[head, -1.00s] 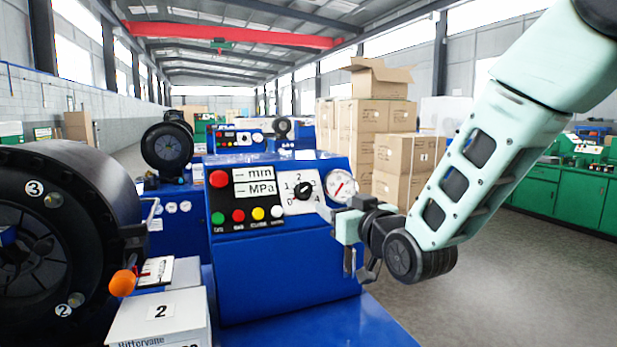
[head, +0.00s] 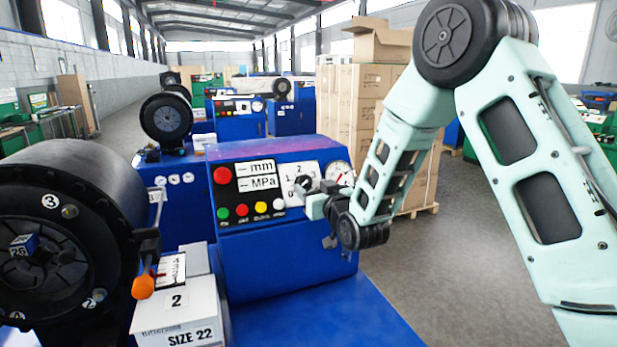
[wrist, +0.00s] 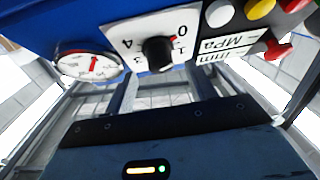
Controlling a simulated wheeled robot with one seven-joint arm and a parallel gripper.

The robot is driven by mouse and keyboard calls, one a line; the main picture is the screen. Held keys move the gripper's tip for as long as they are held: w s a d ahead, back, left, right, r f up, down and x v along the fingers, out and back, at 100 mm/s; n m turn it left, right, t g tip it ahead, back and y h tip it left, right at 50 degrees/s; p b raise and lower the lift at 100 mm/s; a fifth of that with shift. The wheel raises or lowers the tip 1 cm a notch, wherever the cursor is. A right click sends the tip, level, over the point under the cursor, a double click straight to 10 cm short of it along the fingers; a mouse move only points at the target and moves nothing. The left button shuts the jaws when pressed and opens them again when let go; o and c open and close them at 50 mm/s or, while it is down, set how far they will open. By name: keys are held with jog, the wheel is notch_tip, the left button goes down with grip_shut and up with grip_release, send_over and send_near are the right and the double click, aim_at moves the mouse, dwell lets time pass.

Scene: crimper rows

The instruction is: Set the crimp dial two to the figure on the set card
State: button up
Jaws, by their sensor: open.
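The crimp dial (head: 303,184) is a black knob on a white plate with figures from 0 to 4, on the blue cabinet's sloped panel. In the wrist view the knob (wrist: 158,52) shows upside down, with a red mark towards the side between 0 and 1. My gripper (head: 314,203) is open in front of the dial's lower right. In the wrist view its fingers (wrist: 162,82) stand apart, with the knob beyond and between them; I see no contact. A small white card (head: 171,268) stands by the orange-tipped lever; its print is too small to read.
A pressure gauge (head: 338,174) sits right of the dial. Coloured buttons (head: 242,210) and mm/MPa displays (head: 257,174) sit left. A white box (head: 180,312) marked 2 and SIZE 22 stands by the black crimper head (head: 70,215). Cartons (head: 350,110) stand behind; floor at right is open.

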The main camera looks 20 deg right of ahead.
aim_at(308, 184)
jog(key=shift+w+a+p, duration=0.1)
jog(key=shift+w+p, duration=0.25)
jog(key=shift+w, duration=1.3)
jog(key=c, duration=1)
